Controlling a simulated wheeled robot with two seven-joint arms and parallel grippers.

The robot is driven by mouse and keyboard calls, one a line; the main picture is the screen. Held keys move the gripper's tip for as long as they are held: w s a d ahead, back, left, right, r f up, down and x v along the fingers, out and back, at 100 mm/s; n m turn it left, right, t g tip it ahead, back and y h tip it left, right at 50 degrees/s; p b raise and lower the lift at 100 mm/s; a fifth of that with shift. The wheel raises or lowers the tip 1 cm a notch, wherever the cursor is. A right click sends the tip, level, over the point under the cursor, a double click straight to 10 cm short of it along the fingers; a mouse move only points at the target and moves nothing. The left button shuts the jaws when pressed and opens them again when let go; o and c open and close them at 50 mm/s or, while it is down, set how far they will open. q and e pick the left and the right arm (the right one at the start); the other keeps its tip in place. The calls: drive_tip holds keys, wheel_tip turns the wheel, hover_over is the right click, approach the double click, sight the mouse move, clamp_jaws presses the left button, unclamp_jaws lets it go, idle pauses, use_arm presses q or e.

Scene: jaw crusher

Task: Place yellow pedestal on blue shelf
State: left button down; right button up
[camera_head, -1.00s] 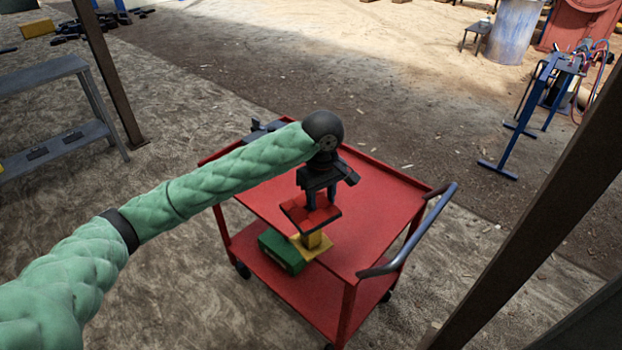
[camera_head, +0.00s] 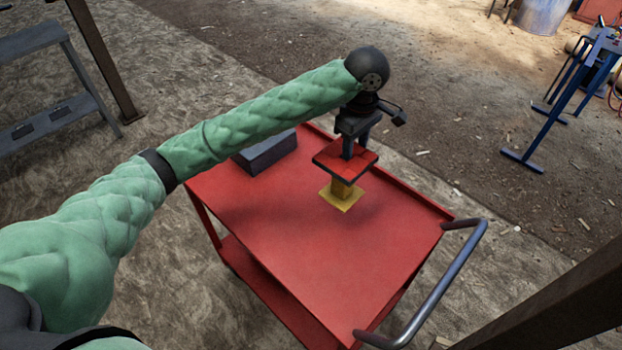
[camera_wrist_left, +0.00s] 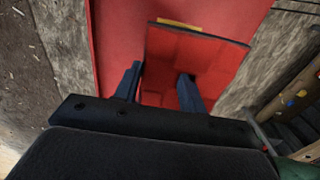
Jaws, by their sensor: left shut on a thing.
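The yellow pedestal (camera_head: 342,194) has a square yellow base and short post under a red top plate (camera_head: 345,159). My left gripper (camera_head: 354,142) is above the plate and shut on the pedestal. It holds it upright over the red cart top; I cannot tell whether the base touches the cart. In the left wrist view the two blue-grey fingers (camera_wrist_left: 160,88) reach over the red plate (camera_wrist_left: 195,58), and a yellow strip of the pedestal (camera_wrist_left: 180,25) shows past its far edge. The finger contact is not clear. No clearly blue shelf shows. My right gripper is not in view.
The red cart (camera_head: 290,235) has a lower shelf and a grey handle (camera_head: 440,290) at the right. A grey box (camera_head: 266,153) stands on its back left. A grey bench (camera_head: 35,40) is at far left. Dark posts stand left and right. The cart top's front is clear.

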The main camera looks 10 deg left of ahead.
use_arm(q)
drive_tip(key=shift+w+a+f, duration=0.2)
drive_tip(key=shift+w+a, duration=0.1)
drive_tip(key=shift+a, duration=0.2)
drive_tip(key=w+a+f+p, duration=0.4)
drive_tip(key=a+f+p, duration=0.2)
drive_tip(key=a+f, duration=0.3)
drive_tip(key=shift+w+a+f, duration=0.2)
drive_tip(key=shift+a+f, duration=0.05)
drive_tip(key=shift+f, duration=0.5)
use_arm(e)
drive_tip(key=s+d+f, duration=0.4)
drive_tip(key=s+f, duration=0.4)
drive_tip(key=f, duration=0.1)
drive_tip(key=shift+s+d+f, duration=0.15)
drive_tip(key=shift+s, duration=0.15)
use_arm(q)
drive_tip(key=c, duration=0.8)
unclamp_jaws()
drive_tip(key=shift+c, duration=0.2)
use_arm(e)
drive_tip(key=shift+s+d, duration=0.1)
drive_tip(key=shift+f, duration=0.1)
